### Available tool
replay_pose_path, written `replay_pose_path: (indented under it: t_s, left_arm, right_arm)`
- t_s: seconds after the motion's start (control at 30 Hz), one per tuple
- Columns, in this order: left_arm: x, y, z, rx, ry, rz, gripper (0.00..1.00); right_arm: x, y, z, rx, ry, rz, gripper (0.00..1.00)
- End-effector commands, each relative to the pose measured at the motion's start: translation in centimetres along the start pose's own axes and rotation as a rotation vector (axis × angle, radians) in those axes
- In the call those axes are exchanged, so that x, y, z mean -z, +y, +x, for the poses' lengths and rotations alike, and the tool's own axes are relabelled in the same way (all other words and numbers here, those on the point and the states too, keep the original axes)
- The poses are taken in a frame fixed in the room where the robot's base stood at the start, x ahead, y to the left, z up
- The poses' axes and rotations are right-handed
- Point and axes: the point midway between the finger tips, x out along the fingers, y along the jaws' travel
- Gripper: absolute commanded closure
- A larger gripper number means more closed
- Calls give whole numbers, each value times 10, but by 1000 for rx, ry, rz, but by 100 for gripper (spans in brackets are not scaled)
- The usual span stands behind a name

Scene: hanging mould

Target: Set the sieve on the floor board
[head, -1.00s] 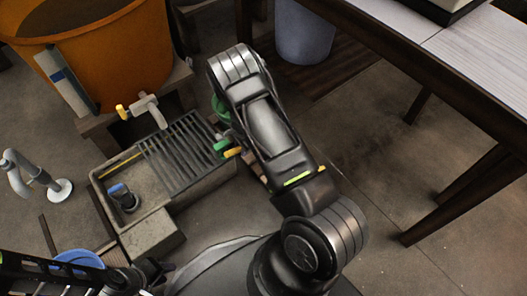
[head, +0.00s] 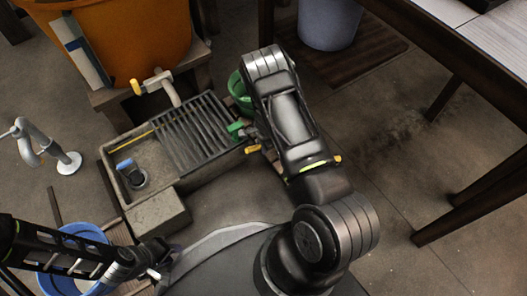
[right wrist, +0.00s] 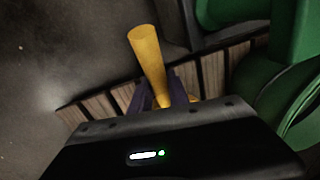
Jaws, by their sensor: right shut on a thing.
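My right gripper (right wrist: 165,97) is shut on a yellow handle (right wrist: 146,50), which sticks out between its dark purple fingers. In the head view the yellow handle (head: 252,149) shows beside the grating, next to a green part (head: 236,130). I cannot tell whether the handle belongs to the sieve; no mesh is visible. A slatted wooden board (right wrist: 95,110) lies on the floor below the fingers in the right wrist view, mostly hidden by my arm in the head view. My left gripper (head: 152,268) is near the blue bucket at lower left; its fingers are unclear.
A stone trough (head: 160,207) with a dark grating (head: 195,130) stands left of my right arm. A green tub (head: 238,88) is behind that arm. A blue bucket (head: 85,232), an orange tub (head: 150,25) and a table (head: 430,65) stand around.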

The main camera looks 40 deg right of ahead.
Motion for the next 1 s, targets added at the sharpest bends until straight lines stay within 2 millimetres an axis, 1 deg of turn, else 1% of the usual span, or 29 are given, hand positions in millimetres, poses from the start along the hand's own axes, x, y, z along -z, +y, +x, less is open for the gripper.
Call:
replay_pose_path:
  t_s: [0.27, 0.37, 0.5, 0.6, 0.83, 0.93, 0.97, 1.0]
  left_arm:
    - [0, 0, 0, 0, 1, 0, 69]
    - [0, -2, 5, 0, 3, 0, 69]
    - [1, -5, 16, 0, 8, 0, 69]
    - [2, -6, 19, 0, 11, -1, 69]
    - [2, -5, 17, 0, 11, -1, 69]
    - [2, -6, 20, 0, 11, -1, 69]
    - [2, -6, 20, 0, 11, -1, 69]
    - [2, -6, 19, 0, 11, -1, 69]
  right_arm:
    - [0, 0, 0, 1, 0, 0, 100]
    - [0, 2, 10, 0, 0, 0, 100]
    - [0, 6, 31, -1, 0, 0, 100]
    - [0, 6, 38, 1, 1, 1, 100]
    - [0, 6, 37, 1, 0, 0, 100]
    - [0, 6, 39, 1, 0, 0, 100]
    - [-1, 7, 39, 1, 0, 0, 78]
    - [-1, 6, 38, 1, 0, 0, 75]
